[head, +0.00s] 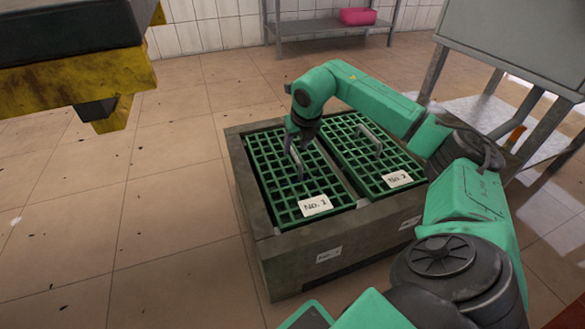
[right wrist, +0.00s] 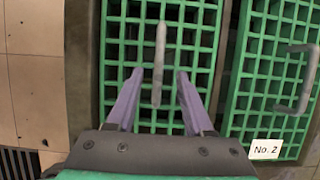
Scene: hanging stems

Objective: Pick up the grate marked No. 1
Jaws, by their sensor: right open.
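The grate marked No. 1 (head: 283,196) is a green lattice panel lying in the left bay of a grey box, with its white label (head: 315,206) at the near end. Its grey bar handle (right wrist: 159,65) stands up from the middle. My right gripper (head: 297,149) is above this grate at the handle. In the right wrist view the open, empty right gripper (right wrist: 158,74) has one finger on each side of the handle, with gaps on both sides. How far the fingertips are above the bars cannot be told. My left gripper is not in view.
The grate marked No. 2 (head: 362,153) lies in the right bay, with its own handle. The stone-like box (head: 285,262) rims both. A grey cabinet (head: 520,40) on legs stands right. A yellow-and-black structure (head: 75,82) hangs upper left. Tiled floor (head: 165,235) at left is clear.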

